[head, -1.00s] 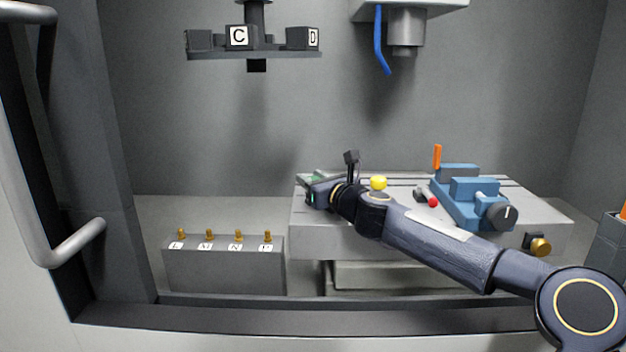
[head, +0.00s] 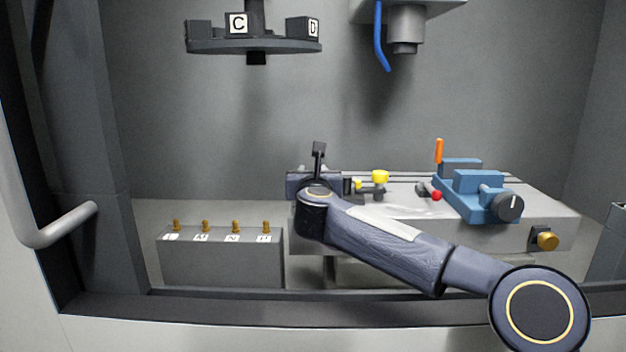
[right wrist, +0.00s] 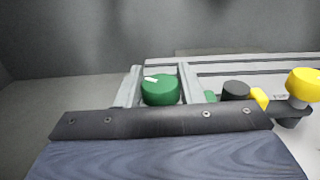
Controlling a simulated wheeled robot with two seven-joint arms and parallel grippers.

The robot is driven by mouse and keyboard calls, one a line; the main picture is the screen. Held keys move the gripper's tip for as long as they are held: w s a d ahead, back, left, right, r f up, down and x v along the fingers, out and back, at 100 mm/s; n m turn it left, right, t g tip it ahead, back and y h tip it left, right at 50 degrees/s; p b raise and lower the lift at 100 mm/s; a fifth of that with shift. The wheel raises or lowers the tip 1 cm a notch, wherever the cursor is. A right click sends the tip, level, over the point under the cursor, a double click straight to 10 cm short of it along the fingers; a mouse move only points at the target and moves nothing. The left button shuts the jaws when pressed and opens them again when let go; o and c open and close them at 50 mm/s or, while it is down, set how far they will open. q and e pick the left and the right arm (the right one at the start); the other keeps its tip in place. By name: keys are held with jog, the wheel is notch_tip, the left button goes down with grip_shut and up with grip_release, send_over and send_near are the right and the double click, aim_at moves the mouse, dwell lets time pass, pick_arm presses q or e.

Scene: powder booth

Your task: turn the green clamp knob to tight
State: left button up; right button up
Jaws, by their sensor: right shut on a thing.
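The green clamp knob (right wrist: 160,92) shows in the right wrist view, with a short white mark on its top toward the left. My right gripper (right wrist: 162,80) has one grey finger on each side of the knob and is shut on it. In the head view my right gripper (head: 316,172) is at the left end of the grey machine table (head: 400,212), facing away. There its wrist hides the green knob. My left gripper is not in view.
Beside the green knob are a black knob (right wrist: 236,90) and a yellow knob (right wrist: 304,84). A blue vise (head: 478,190) with an orange handle (head: 438,151) stands on the right of the table. A grey block with brass pegs (head: 222,262) stands front left. A dark carousel (head: 254,46) hangs above.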

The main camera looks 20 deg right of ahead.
jog(key=shift+a+m+g+h, duration=0.1)
jog(key=shift+m+g+h, duration=0.6)
jog(key=shift+m+h, duration=0.9)
jog(key=shift+h, duration=0.6)
jog(key=o, duration=0.9)
jog(key=shift+o, duration=0.2)
jog(key=shift+v, duration=3.8)
jog(key=shift+r, duration=0.1)
